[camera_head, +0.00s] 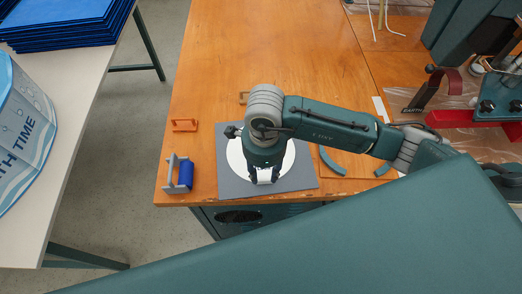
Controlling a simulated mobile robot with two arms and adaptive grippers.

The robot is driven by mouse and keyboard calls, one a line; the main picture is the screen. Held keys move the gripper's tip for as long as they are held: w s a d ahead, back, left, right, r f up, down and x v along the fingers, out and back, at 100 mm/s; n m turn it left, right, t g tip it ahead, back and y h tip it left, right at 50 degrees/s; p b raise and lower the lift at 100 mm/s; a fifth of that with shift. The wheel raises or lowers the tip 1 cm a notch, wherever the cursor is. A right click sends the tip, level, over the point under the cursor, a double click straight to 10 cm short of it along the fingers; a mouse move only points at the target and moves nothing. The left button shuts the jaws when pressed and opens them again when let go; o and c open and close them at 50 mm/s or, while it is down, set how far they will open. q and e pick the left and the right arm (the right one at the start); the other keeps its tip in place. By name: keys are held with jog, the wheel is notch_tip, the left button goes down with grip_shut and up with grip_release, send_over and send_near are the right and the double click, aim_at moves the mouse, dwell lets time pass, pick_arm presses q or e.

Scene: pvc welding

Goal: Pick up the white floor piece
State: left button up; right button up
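The white floor piece (283,163) is a flat white disc on a dark grey square mat (303,181), near the front edge of the wooden table. My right gripper (264,175) comes in from the right and points down over the front part of the disc, hiding its middle. Its two dark fingers stand apart, with a bright white patch between them. I cannot tell whether the fingertips touch the disc. My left gripper is not in view.
A blue roll in a grey holder (184,175) and a small orange bracket (184,125) lie left of the mat. Dark curved pieces (331,162) lie to its right. A red stand (477,117) is at the right.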

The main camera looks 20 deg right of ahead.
aim_at(261, 181)
jog(key=f, duration=0.2)
jog(key=f+p, duration=0.1)
jog(key=shift+a+f, duration=0.35)
jog(key=shift+a, duration=0.05)
jog(key=shift+f+p, duration=0.3)
jog(key=shift+f, duration=0.15)
grip_shut()
